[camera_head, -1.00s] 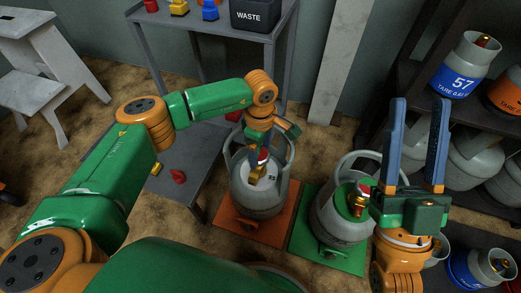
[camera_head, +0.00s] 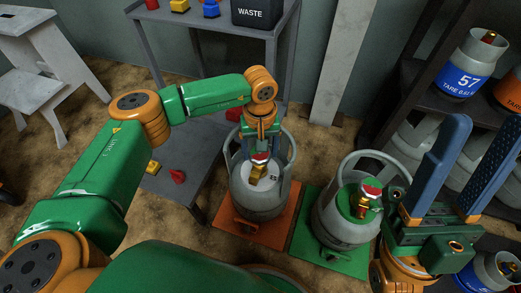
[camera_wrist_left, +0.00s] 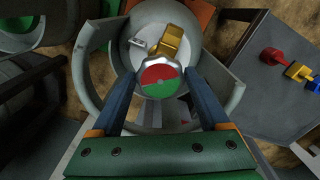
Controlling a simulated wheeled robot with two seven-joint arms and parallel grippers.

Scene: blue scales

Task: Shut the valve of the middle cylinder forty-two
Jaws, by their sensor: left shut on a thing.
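A grey gas cylinder (camera_head: 258,205) stands upright on an orange mat. Its brass valve (camera_head: 257,173) has a red-topped handwheel (camera_head: 260,157). My left gripper (camera_head: 261,153) reaches down inside the collar and is shut on this handwheel. In the left wrist view the handwheel (camera_wrist_left: 161,80) has a red and a green part and sits between the blue fingers, with the brass body (camera_wrist_left: 168,42) beyond. A number on the cylinder is partly hidden; I cannot read it fully. My right gripper (camera_head: 487,128) is open and empty at the right.
A second grey cylinder (camera_head: 332,222) with a red-topped brass valve stands on a green mat (camera_head: 305,243) to the right. A grey shelf table (camera_head: 225,38) with a WASTE bin (camera_head: 255,14) stands behind. A dark rack at right holds cylinder 57 (camera_head: 460,84).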

